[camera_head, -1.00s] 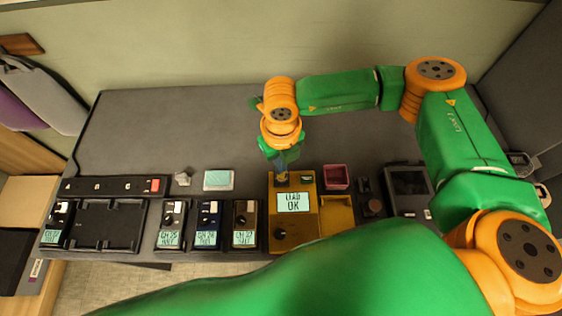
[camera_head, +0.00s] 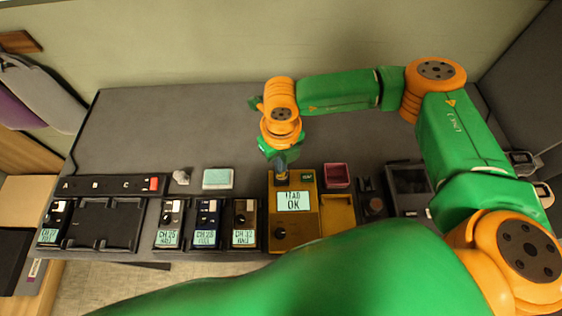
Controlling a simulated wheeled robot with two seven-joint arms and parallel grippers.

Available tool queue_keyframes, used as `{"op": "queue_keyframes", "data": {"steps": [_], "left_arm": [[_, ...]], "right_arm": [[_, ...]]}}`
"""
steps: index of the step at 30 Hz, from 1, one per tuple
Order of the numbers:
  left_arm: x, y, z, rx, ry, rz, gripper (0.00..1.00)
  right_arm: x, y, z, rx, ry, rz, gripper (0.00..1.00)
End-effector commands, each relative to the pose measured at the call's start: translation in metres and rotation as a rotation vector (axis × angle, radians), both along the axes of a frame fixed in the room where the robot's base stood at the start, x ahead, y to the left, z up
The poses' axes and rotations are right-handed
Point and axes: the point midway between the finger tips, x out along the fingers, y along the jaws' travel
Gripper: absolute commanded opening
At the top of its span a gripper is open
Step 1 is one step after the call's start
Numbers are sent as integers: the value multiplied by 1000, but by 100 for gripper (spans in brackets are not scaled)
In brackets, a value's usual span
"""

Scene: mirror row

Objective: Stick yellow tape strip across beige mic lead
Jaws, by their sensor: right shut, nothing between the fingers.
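My right gripper (camera_head: 281,172) is shut and empty at the top edge of the yellow tester box (camera_head: 283,233), whose screen reads "LEAD OK". The fingers are small and partly hidden by the wrist above them. I cannot make out a yellow tape strip or a beige mic lead in this view. A yellow tray (camera_head: 338,214) lies just right of the tester, and it looks empty. My left gripper is not in view; a large green arm link crosses the bottom of the picture.
Several dark packs with screens (camera_head: 207,224) stand in a row left of the tester. A charger dock (camera_head: 104,224), a pale teal pad (camera_head: 217,179), a crumpled grey lump (camera_head: 181,176) and a pink box (camera_head: 337,176) are nearby. The back of the grey table (camera_head: 180,125) is clear.

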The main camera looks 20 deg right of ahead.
Motion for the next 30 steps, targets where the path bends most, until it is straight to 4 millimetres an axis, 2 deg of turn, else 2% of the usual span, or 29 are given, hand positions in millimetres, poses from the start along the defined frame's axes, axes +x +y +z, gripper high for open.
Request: {"op": "queue_keyframes", "data": {"steps": [15, 30], "left_arm": [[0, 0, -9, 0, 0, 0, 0], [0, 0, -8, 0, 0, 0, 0]], "right_arm": [[0, 0, -8, 0, 0, 0, 0], [0, 0, -8, 0, 0, 0, 0]]}}
